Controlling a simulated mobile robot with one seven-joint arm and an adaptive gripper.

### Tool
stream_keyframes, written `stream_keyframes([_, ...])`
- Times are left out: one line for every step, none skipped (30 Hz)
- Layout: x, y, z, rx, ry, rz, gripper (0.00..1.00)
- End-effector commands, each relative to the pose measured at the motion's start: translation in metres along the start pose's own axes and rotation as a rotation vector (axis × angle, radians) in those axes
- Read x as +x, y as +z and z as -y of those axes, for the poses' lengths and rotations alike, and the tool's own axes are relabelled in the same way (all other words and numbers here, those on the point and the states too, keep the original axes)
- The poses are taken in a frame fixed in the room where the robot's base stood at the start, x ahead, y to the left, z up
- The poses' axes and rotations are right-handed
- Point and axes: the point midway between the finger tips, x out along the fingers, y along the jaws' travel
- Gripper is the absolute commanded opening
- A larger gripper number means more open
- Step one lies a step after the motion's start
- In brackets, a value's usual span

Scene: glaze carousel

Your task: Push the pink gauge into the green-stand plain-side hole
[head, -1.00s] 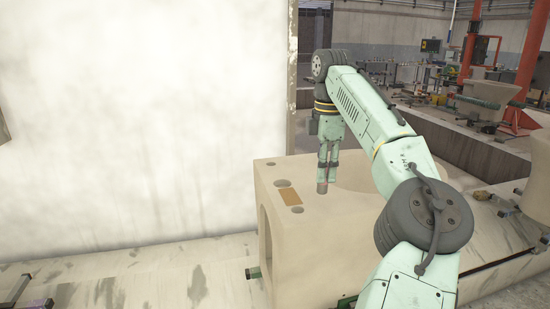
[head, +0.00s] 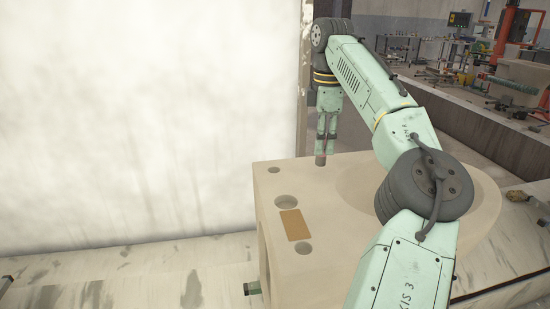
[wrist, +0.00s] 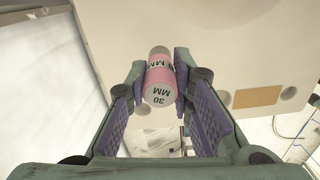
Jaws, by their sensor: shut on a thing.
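My gripper (head: 326,128) is shut on the pink gauge, a short cylinder with pale ends. The gauge (wrist: 158,78) shows in the wrist view with "30 MM" on its near end. In the head view only its lower end (head: 320,160) shows, pointing down at the back edge of the beige ceramic block (head: 335,240); I cannot tell whether it touches. Holes in the block's top lie to the left: a small one (head: 273,170), a larger one (head: 285,202) and one (head: 303,248) past a tan patch (head: 295,224). A green stand part (head: 252,288) shows low at the left.
A tall white panel (head: 150,120) stands left of and behind the block. My arm hides part of the block's round recess (head: 362,185). A low wall (head: 470,130) runs behind at right, with a cluttered workshop beyond.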

Motion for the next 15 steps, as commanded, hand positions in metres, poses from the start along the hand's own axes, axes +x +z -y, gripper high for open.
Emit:
stream_keyframes([0.001, -0.016, -0.004, -0.006, 0.000, -0.001, 0.00])
stream_keyframes([0.002, -0.024, -0.006, -0.007, 0.000, -0.001, 0.00])
stream_keyframes([0.003, -0.034, -0.009, -0.005, 0.000, -0.001, 0.00])
stream_keyframes([0.003, -0.042, -0.011, -0.007, 0.000, -0.001, 0.00])
stream_keyframes([0.004, -0.050, -0.013, -0.005, 0.000, -0.002, 0.00])
stream_keyframes([0.005, -0.060, -0.016, -0.006, 0.000, -0.002, 0.00])
stream_keyframes([0.005, -0.068, -0.018, -0.005, 0.000, -0.001, 0.00])
stream_keyframes([0.006, -0.075, -0.020, -0.005, -0.001, -0.002, 0.00])
stream_keyframes([0.007, -0.084, -0.023, -0.005, -0.001, -0.002, 0.00])
stream_keyframes([0.008, -0.090, -0.024, -0.004, -0.001, -0.002, 0.00])
stream_keyframes([0.008, -0.096, -0.026, -0.003, -0.001, -0.002, 0.00])
stream_keyframes([0.009, -0.102, -0.028, -0.003, 0.000, -0.002, 0.00])
stream_keyframes([0.009, -0.105, -0.029, -0.001, 0.000, -0.001, 0.00])
stream_keyframes([0.009, -0.108, -0.030, 0.000, 0.000, -0.001, 0.00])
stream_keyframes([0.010, -0.112, -0.030, 0.000, 0.000, -0.001, 0.00])
